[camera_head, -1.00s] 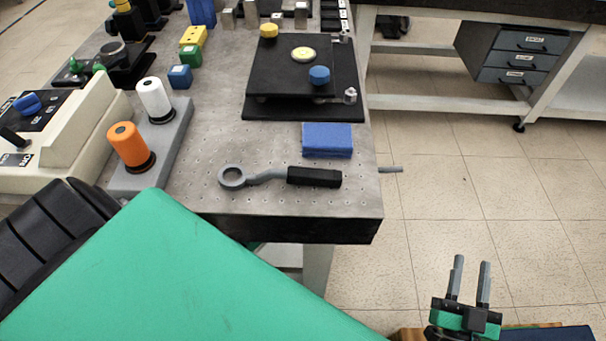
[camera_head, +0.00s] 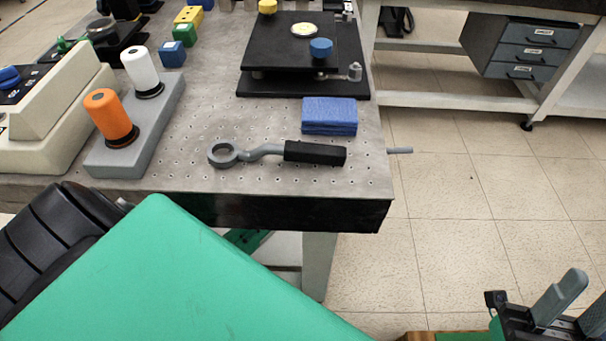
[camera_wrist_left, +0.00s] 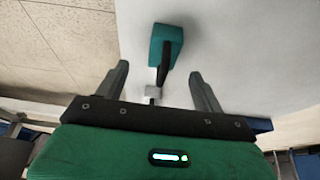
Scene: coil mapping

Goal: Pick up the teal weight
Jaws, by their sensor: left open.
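The teal weight (camera_wrist_left: 166,42) shows in the left wrist view, a teal block with a dark stem below it, against a pale surface. A small light grey block (camera_wrist_left: 153,92) sits at the stem's lower end. My left gripper (camera_wrist_left: 157,72) is open, and the stem appears between its fingers in the picture; I see no contact. The weight cannot be made out in the head view. My right gripper (camera_head: 578,300) is at the lower right of the head view, fingers apart and partly cut off, with nothing seen between them.
A perforated grey table (camera_head: 270,180) holds a ring-ended tool (camera_head: 315,152), a blue block (camera_head: 329,116), a black platform (camera_head: 290,85), and orange (camera_head: 108,118) and white (camera_head: 141,70) spools. Tiled floor (camera_head: 450,190) is open right of the table.

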